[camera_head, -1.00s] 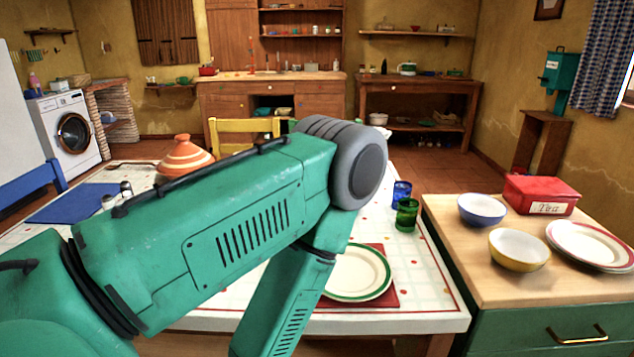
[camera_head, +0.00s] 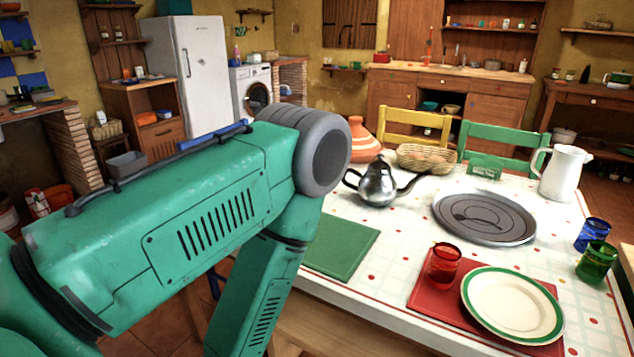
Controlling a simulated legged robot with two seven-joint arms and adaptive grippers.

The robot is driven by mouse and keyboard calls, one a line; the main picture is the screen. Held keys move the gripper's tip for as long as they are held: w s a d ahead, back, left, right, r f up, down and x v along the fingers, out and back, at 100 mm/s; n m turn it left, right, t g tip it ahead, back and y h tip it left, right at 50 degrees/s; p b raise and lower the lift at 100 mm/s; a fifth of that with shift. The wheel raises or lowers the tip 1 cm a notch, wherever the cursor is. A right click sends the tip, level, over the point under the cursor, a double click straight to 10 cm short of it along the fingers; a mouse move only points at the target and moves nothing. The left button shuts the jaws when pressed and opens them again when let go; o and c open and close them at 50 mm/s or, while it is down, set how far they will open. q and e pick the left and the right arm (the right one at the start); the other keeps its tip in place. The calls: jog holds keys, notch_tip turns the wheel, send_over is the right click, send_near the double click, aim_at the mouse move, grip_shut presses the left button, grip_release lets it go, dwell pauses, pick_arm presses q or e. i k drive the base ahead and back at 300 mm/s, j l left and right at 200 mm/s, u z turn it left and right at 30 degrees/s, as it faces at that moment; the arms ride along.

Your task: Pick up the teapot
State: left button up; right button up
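A silver metal teapot (camera_head: 378,186) stands upright on the white patterned table (camera_head: 375,275), with its dark handle on the left and its spout pointing right. It is just right of my green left arm, which comes in from the left and bends downward at its grey joint. The teapot is apart from the arm and nothing holds it. The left gripper is out of view below the picture's lower edge. No part of my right arm or gripper shows.
A wicker basket (camera_head: 427,158), a terracotta tagine (camera_head: 362,138), a round metal tray (camera_head: 485,217) and a white pitcher (camera_head: 564,172) stand around the teapot. Nearer are a red glass (camera_head: 445,264), a plate (camera_head: 512,305) and a green placemat (camera_head: 341,246). Blue and green glasses (camera_head: 594,235) stand at right.

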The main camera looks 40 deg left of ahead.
aim_at(378, 186)
jog(key=u, duration=0.75)
jog(key=i+j+z, duration=0.1)
jog(key=i+z, duration=0.25)
jog(key=i+j+z, duration=0.15)
jog(key=z, duration=0.2)
jog(key=i+j+z, duration=0.2)
jog(key=z, duration=0.15)
